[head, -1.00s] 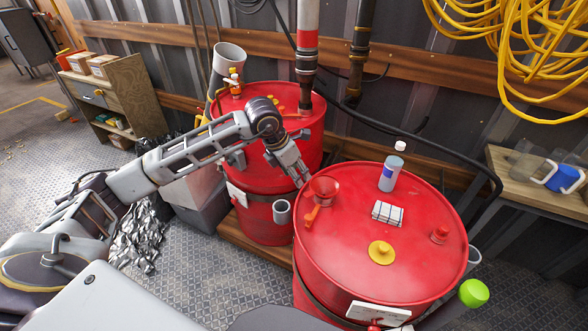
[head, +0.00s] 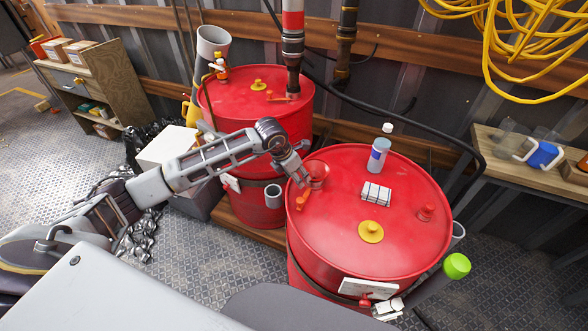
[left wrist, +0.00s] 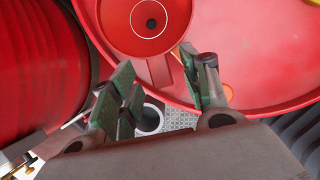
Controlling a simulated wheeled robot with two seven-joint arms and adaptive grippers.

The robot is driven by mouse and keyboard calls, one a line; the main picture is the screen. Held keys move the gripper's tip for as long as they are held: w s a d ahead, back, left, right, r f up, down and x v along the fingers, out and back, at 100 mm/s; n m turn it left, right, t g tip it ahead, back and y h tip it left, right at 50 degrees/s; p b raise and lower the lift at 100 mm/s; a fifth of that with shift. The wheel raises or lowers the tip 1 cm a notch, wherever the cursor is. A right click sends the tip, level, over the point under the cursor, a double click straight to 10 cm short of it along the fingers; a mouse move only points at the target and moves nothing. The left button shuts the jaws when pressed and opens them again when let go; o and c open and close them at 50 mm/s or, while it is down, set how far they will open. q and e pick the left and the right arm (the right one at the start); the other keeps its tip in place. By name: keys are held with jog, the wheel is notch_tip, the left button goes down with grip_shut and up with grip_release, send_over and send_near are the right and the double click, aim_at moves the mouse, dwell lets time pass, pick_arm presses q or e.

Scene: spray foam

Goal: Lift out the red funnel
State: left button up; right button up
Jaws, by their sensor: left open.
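The red funnel (head: 318,171) stands at the left edge of the near red drum's top (head: 340,235). In the left wrist view its wide mouth (left wrist: 125,28) and dark centre hole fill the top middle, and a red tab points down from the rim. My left gripper (head: 300,178) is just left of the funnel in the head view. In the left wrist view it (left wrist: 160,64) is open, with its green-padded fingers on either side of the tab, not closed on it. The funnel's lower part is hidden. My right gripper is not in view.
On the near drum are an orange item (head: 302,199) beside the funnel, a bottle (head: 378,155), a white block (head: 376,194), a yellow cap (head: 371,231) and a red cap (head: 427,213). A second red drum (head: 235,95) with a vertical pipe (head: 293,40) stands behind left.

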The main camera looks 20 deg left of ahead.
pick_arm(q)
jog(key=shift+w+d+f, duration=0.1)
jog(key=shift+w+f, duration=0.1)
jog(key=shift+f, duration=0.3)
grip_shut()
jog(key=shift+r+p, duration=0.75)
jog(key=shift+r, duration=0.75)
jog(key=shift+b, duration=0.3)
